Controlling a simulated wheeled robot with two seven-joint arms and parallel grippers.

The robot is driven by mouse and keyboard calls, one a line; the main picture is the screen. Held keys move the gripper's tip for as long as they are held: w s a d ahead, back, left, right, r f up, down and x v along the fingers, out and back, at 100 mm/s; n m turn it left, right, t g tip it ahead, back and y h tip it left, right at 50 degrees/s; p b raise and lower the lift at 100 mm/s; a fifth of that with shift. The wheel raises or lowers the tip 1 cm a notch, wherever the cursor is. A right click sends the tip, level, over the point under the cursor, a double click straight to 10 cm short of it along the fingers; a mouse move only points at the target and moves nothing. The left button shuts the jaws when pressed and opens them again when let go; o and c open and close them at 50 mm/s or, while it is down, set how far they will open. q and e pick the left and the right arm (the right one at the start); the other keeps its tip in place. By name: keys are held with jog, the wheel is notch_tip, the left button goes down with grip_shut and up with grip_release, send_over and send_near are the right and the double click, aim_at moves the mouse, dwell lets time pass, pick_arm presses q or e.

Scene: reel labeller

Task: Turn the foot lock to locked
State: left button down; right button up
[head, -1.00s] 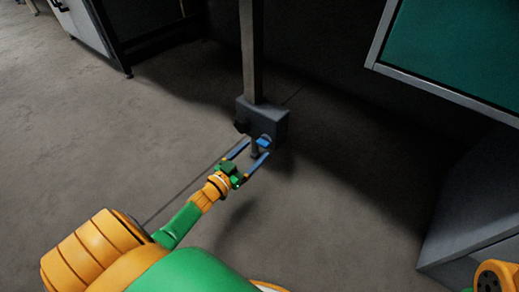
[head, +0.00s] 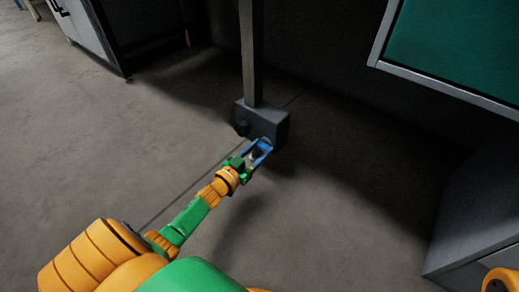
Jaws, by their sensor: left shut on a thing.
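The foot lock is a grey box (head: 273,117) at the base of an upright post, low near the floor. A small blue part shows on its front, largely hidden by my fingers now. My left gripper (head: 262,148) reaches in from the lower left, and its blue fingers are shut on the lock's knob at the front face of the box. The knob's exact angle is hidden between the fingers. My right gripper is not in view; only a bit of orange arm shows at the lower right corner.
The grey post (head: 251,55) rises from the box. A teal panel with a pale frame (head: 450,50) hangs at the upper right, above a grey cabinet (head: 480,205). A dark-framed machine (head: 95,35) stands at the upper left. The concrete floor (head: 90,145) is clear at left.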

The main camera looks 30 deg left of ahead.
pick_arm(q)
jog(key=m, duration=1.4)
jog(key=shift+m+b, duration=0.3)
jog(key=shift+m, duration=1.7)
